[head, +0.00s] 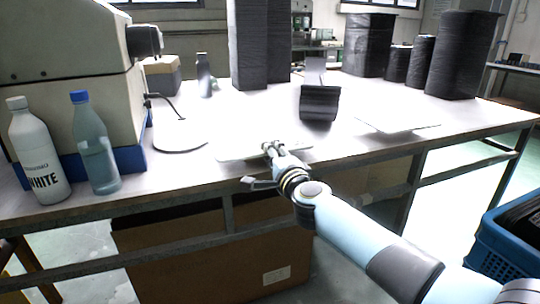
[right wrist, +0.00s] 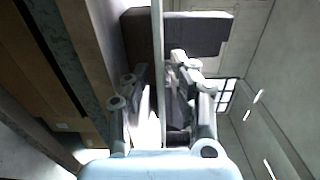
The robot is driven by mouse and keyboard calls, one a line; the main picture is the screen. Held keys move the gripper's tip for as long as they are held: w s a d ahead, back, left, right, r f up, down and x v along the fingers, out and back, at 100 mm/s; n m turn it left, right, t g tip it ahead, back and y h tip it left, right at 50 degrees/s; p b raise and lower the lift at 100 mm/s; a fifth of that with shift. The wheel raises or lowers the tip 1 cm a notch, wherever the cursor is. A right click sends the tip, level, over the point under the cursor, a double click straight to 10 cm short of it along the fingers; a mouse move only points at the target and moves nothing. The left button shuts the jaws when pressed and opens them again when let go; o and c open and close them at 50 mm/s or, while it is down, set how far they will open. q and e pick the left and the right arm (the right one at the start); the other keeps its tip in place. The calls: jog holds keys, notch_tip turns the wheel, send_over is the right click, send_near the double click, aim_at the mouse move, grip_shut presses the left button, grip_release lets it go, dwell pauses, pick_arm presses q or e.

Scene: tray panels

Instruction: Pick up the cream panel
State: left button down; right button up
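A thin pale cream panel (head: 238,153) lies flat at the table's front edge in the head view, with its near side at the edge. In the right wrist view the panel (right wrist: 159,60) is seen edge-on as a narrow upright strip. My right gripper (head: 273,149) is at the panel's front side. In the wrist view its fingers (right wrist: 160,85) stand on either side of the strip, with a gap showing on the left side, so it looks open around the panel. Contact on the right side is unclear. My left gripper is not in view.
Another thin pale panel (head: 400,125) lies farther right. A dark block (head: 319,103) stands behind the cream panel. Two bottles (head: 95,145) and a beige machine (head: 70,50) stand left. Tall black containers (head: 462,55) stand at the back. A blue crate (head: 505,240) is at lower right.

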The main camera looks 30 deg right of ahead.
grip_shut()
dwell(0.3)
dwell(0.6)
notch_tip(320, 180, up, 3)
jog(key=p, duration=0.3)
jog(key=shift+f, duration=0.25)
jog(key=s+a+r+p, duration=0.2)
jog(key=s+r+p, duration=0.2)
jog(key=s, duration=0.3)
jog(key=shift+s+p, duration=0.4)
jog(key=shift+p, duration=0.2)
